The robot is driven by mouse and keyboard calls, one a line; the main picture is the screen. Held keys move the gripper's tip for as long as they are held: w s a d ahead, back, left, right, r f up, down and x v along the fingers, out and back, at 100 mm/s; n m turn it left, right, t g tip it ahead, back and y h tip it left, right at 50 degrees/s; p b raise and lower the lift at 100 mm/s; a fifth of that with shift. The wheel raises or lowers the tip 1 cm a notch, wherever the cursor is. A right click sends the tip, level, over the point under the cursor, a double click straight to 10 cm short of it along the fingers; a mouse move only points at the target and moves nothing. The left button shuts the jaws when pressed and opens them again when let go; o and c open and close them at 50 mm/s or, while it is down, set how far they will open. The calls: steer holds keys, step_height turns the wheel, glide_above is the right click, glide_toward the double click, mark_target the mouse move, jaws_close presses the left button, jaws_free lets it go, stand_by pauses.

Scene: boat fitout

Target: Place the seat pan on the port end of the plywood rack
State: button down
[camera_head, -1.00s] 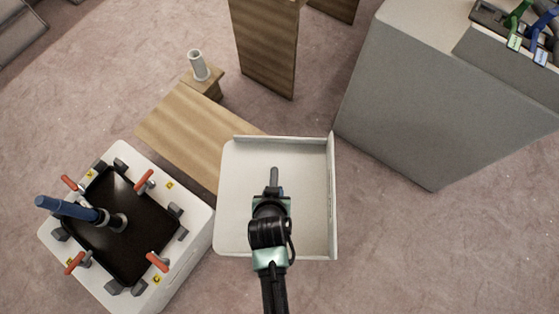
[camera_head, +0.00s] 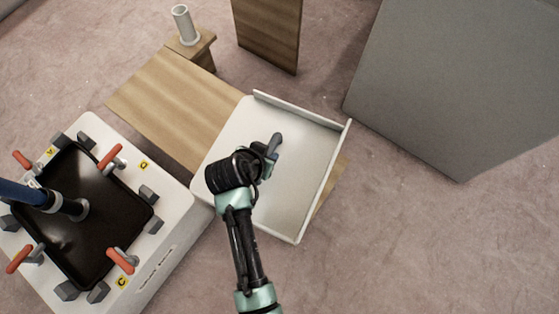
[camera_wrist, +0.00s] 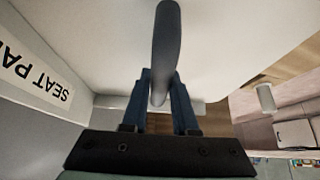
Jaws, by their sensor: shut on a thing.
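The seat pan (camera_head: 304,172) is a pale, shallow panel with raised rims and a grey handle on top. My gripper (camera_head: 270,152) is shut on that handle, which shows between the blue fingers (camera_wrist: 162,100) in the wrist view. The wrist view also shows a "SEAT PAN" label (camera_wrist: 38,76). The plywood rack (camera_head: 180,102) is a long wooden top running under the pan. The pan covers its right part, and a wood corner shows past the pan's right rim. I cannot tell whether the pan touches the rack.
A white fixture box (camera_head: 172,240) with a black panel, red-handled clamps and a blue tool stands at lower left. A grey cup (camera_head: 186,24) stands on a small wooden stand behind the rack. An upright wooden panel (camera_head: 268,30) and a large grey block (camera_head: 455,80) stand beyond. Carpet is clear at lower right.

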steer(key=f+b, duration=0.1)
steer(key=b, duration=0.1)
steer(key=w+f+m+b, duration=0.1)
steer(key=f+b, duration=0.1)
steer(key=w+d+f+m+h+b, duration=0.1)
steer(key=f+b, duration=0.1)
steer(key=shift+w+d+g+b, duration=0.1)
steer(key=shift+w+g+b, duration=0.1)
steer(key=shift+g+b, duration=0.15)
step_height(320, 180, down, 10)
steer(key=b, duration=0.5)
steer(key=c, duration=0.7)
jaws_free()
steer(key=shift+s+f, duration=0.1)
steer(key=p+v, duration=0.5)
steer(key=v, duration=0.7)
steer(key=shift+p, duration=0.3)
